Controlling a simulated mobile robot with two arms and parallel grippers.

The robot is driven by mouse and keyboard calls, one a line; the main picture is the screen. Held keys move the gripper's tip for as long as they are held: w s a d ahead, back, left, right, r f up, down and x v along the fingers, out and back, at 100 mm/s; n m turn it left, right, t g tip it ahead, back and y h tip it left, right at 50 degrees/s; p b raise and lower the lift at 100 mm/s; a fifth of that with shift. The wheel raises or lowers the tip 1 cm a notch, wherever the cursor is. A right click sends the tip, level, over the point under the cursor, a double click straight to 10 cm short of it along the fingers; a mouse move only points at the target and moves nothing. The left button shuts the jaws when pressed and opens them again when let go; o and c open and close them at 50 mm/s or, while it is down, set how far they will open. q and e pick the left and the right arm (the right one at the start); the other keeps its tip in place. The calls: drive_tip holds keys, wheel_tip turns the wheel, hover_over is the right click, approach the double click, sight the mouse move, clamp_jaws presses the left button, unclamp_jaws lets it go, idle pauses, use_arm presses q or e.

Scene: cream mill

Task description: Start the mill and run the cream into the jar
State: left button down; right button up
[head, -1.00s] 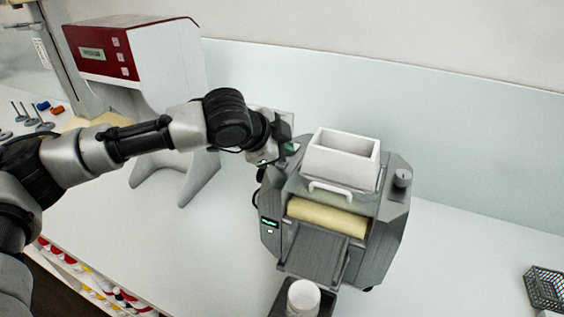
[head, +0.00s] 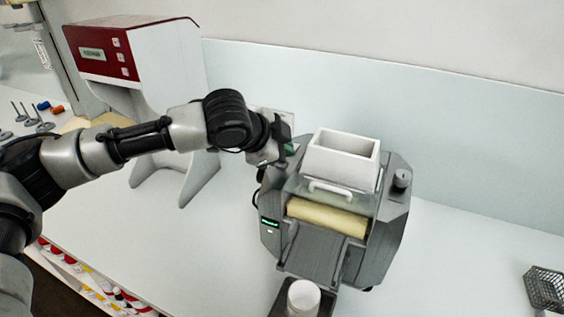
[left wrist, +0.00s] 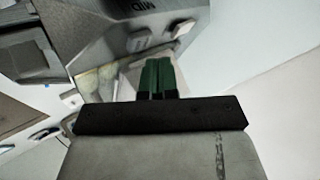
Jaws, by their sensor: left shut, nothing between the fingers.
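The grey mill (head: 385,235) stands on the bench right of centre, with a white hopper (head: 340,168) on top and a cream-coloured roller (head: 327,217) across its front. A sloping grey apron (head: 312,252) leads down from the roller. The white jar (head: 303,299) stands upright on a dark platform below the apron, partly cut off by the frame edge. My left gripper (head: 291,148) is at the mill's upper left side. Contact cannot be told. My right gripper is out of view.
A red and white machine (head: 125,60) stands at the back left.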

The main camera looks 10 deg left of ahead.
use_arm(q)
drive_tip(key=shift+f, duration=0.35)
drive_tip(key=shift+f, duration=0.4)
idle(0.8)
drive_tip(key=shift+r+p, duration=0.8)
drive_tip(key=shift+p, duration=0.5)
wheel_tip(320, 180, up, 5)
drive_tip(key=p, duration=0.5)
drive_tip(key=shift+r+p, duration=0.1)
drive_tip(key=shift+p, duration=0.25)
